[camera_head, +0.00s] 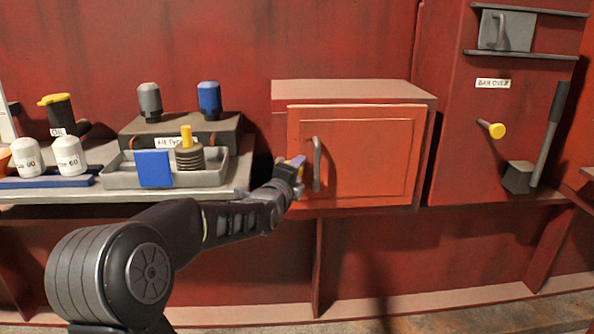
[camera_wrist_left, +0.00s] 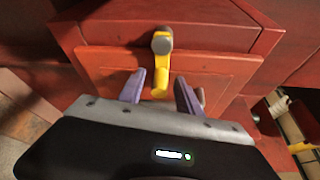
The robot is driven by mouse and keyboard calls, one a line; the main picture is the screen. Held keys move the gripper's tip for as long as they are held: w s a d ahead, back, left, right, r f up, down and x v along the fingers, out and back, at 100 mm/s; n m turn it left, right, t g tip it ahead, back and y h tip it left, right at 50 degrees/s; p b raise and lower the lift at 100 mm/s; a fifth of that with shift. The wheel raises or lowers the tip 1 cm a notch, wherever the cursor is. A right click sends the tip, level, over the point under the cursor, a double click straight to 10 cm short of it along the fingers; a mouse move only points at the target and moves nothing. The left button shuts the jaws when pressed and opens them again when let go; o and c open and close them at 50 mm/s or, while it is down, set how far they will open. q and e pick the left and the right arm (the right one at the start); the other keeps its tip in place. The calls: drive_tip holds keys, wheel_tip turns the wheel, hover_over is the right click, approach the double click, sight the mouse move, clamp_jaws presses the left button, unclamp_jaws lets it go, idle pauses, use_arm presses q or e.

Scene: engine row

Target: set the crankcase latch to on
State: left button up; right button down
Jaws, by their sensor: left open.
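The crankcase latch shows in the left wrist view as a yellow lever (camera_wrist_left: 161,78) on a round grey hub (camera_wrist_left: 162,42). The hub sits on the red cabinet's frame and the lever reaches across onto the door. My left gripper (camera_wrist_left: 161,90) is open, with its purple fingers on either side of the lever and visible gaps between. In the head view my left gripper (camera_head: 296,163) is at the left edge of the cabinet door (camera_head: 370,155), beside the grey door handle (camera_head: 317,165), and hides the latch. My right gripper is not in view.
A bench at left holds a grey tray (camera_head: 205,178) with a blue block (camera_head: 153,168), and a dark stand with grey and blue knobs behind. At right are a yellow-ended peg (camera_head: 496,130) and a dark lever (camera_head: 552,132). Space before the cabinet's right half is clear.

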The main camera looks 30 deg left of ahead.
use_arm(q)
drive_tip(key=p+v, duration=0.1)
drive_tip(key=v, duration=0.6)
idle(0.5)
drive_tip(key=s+d+f+n+g+h, duration=0.1)
drive_tip(key=d+f+n+g+h, duration=0.1)
drive_tip(key=d+f+n, duration=0.6)
drive_tip(key=s+d+f+n+g+h, duration=0.1)
drive_tip(key=s+d+f+n+g, duration=0.2)
drive_tip(key=f, duration=0.8)
drive_tip(key=d+f+n+g+h, duration=0.2)
drive_tip(key=d+f+n, duration=0.4)
drive_tip(key=f, duration=0.4)
drive_tip(key=s+d+f+n+g+h, duration=0.1)
drive_tip(key=s+d+f+g, duration=0.2)
drive_tip(key=s+d+f, duration=0.45)
drive_tip(key=s+d+f+g+h, duration=0.1)
drive_tip(key=s+d+f+g, duration=0.3)
drive_tip(key=s+f, duration=0.55)
drive_tip(key=s+d+f+n+g+h, duration=0.1)
drive_tip(key=s+d+f+g+h, duration=0.1)
drive_tip(key=s+d+f, duration=0.7)
wheel_tip(320, 180, up, 29)
drive_tip(key=s+p, duration=0.2)
drive_tip(key=p, duration=2.4)
drive_tip(key=shift+a+f, duration=0.15)
drive_tip(key=shift+a, duration=0.3)
